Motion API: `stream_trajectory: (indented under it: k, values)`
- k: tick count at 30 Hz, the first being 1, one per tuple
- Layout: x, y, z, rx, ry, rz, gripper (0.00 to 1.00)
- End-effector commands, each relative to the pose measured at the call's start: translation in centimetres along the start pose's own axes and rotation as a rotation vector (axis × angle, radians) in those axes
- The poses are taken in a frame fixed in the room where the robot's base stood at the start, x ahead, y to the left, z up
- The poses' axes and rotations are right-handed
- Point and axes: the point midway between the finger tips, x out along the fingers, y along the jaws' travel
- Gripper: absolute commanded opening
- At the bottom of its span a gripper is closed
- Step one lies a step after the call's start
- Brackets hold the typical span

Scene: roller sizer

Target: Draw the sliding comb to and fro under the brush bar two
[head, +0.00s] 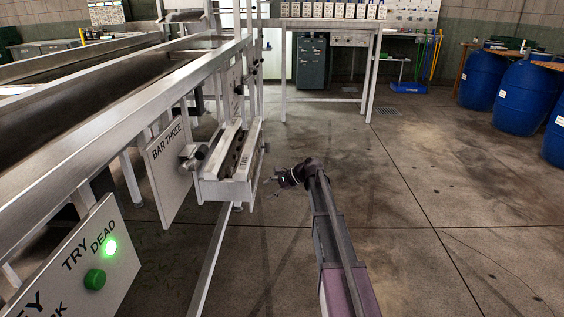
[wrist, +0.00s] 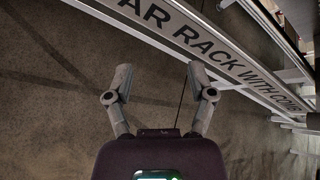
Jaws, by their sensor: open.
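My gripper (head: 272,186) is open and empty in the head view, over the floor just right of a metal rack (head: 226,188) fixed to the machine's side. In the wrist view its two fingers (wrist: 159,78) are spread with only floor between them. A pale rail lettered "...AR RACK WITH COM..." (wrist: 215,48) runs diagonally beyond the right finger, apart from it. A plate reading "BAR THREE" (head: 168,165) hangs left of the rack. I cannot tell the sliding comb or brush bar two apart from the rack's parts.
A panel marked "TRY DEAD" (head: 78,257) has a lit green lamp (head: 110,247) and a green button (head: 95,279). The long machine frame (head: 100,135) fills the left. Blue barrels (head: 483,80) stand far right. A bench (head: 330,24) stands behind. The floor on the right is clear.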

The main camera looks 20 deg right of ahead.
Motion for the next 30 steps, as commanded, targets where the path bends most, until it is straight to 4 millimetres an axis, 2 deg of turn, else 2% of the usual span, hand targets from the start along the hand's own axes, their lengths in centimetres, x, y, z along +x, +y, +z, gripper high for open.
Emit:
stream_trajectory:
  k: [1, 8, 12, 18, 21, 24, 30]
  values:
    - [0.5, 3.1, 2.2, -0.077, 0.040, 0.052, 0.71]
    - [1.7, 13.6, 6.8, -0.460, 0.205, 0.330, 0.71]
    - [1.0, 19.7, 9.2, -0.690, 0.271, 0.521, 0.71]
    - [-1.4, 26.8, 11.9, -0.972, 0.319, 0.792, 0.71]
    - [-2.6, 29.1, 12.8, -1.069, 0.326, 0.898, 0.71]
    - [-3.4, 30.5, 13.3, -1.134, 0.326, 0.973, 0.71]
    - [-4.1, 31.3, 13.5, -1.181, 0.326, 1.031, 0.71]
